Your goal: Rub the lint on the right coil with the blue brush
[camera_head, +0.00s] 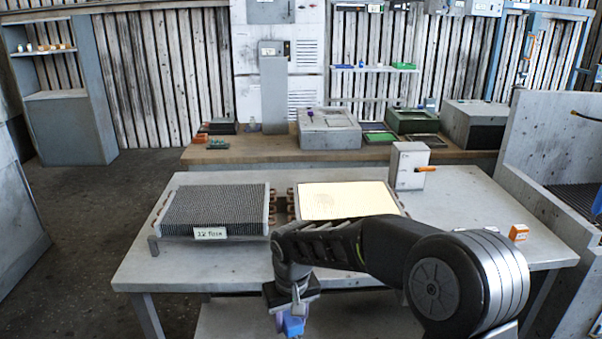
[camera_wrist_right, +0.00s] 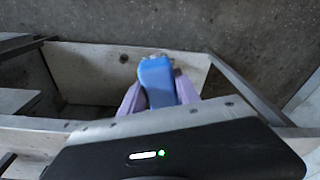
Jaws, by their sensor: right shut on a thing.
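The right coil (camera_head: 345,198) lies on the grey table, its top covered by a pale cream layer of lint with a faint round mark. My right arm passes in front of its near edge. My right gripper (camera_head: 291,318) is low in front of the table's near edge, shut on the blue brush (camera_head: 293,326). The brush also shows in the right wrist view (camera_wrist_right: 157,82), between two purple fingers; its bristles are hard to make out. The left coil (camera_head: 216,207) is dark and finned, with a small label at its front. My left gripper is not in view.
The grey table (camera_head: 480,212) has free room at its right. A grey switch box (camera_head: 408,166) with an orange lever stands behind the coils. A small orange box (camera_head: 518,233) sits near the right edge. A wooden bench (camera_head: 240,152) with equipment stands behind.

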